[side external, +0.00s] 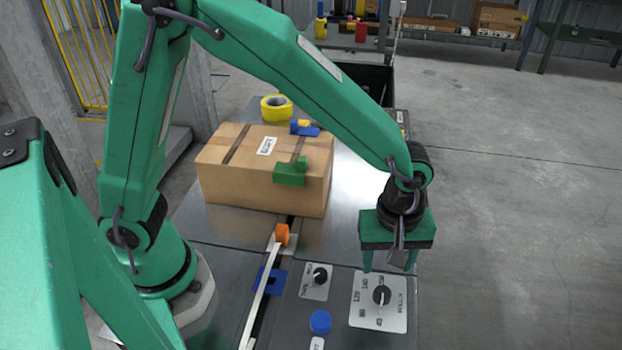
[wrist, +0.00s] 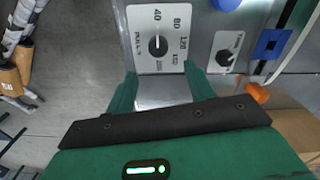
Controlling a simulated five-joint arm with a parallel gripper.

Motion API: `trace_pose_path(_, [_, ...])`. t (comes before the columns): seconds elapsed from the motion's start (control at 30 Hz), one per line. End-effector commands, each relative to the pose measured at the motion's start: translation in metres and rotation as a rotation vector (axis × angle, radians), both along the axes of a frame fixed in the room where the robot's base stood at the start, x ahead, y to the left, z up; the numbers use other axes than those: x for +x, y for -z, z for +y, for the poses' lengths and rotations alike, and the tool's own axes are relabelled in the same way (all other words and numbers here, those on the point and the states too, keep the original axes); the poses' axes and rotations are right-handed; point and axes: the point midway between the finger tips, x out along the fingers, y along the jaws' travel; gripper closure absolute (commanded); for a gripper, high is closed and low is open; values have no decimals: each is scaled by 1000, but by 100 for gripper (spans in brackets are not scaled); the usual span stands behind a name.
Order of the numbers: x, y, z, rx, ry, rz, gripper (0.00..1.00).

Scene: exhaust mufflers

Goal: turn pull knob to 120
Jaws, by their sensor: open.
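The pull knob (wrist: 158,45) is a round black dial with a white line, on a white plate marked with numbers including 40, 80 and 120. Its line appears to point toward the 40. In the side external view the knob (side external: 381,295) sits on the panel at the front right. My gripper (wrist: 160,75) is open and empty, its two green fingers on either side of the plate's lower end in the wrist view. In the side external view the gripper (side external: 389,264) is above and behind the knob, pointing down, apart from it.
A smaller black dial (side external: 320,275), a blue button (side external: 320,322) and an orange-ended white lever (side external: 281,236) are left of the knob. A cardboard box (side external: 265,170) with green and blue items, and yellow tape (side external: 276,108), stand behind. The floor right of the panel is clear.

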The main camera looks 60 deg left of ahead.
Motion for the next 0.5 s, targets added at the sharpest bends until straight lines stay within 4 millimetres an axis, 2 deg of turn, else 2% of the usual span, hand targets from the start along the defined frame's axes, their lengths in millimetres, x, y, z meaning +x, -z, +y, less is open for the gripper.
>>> trace_pose_path(0.13, [-1,7,-6,5,-22,8,46])
trace_pose_path(0.5, [-1,15,-6,7,-25,11,46])
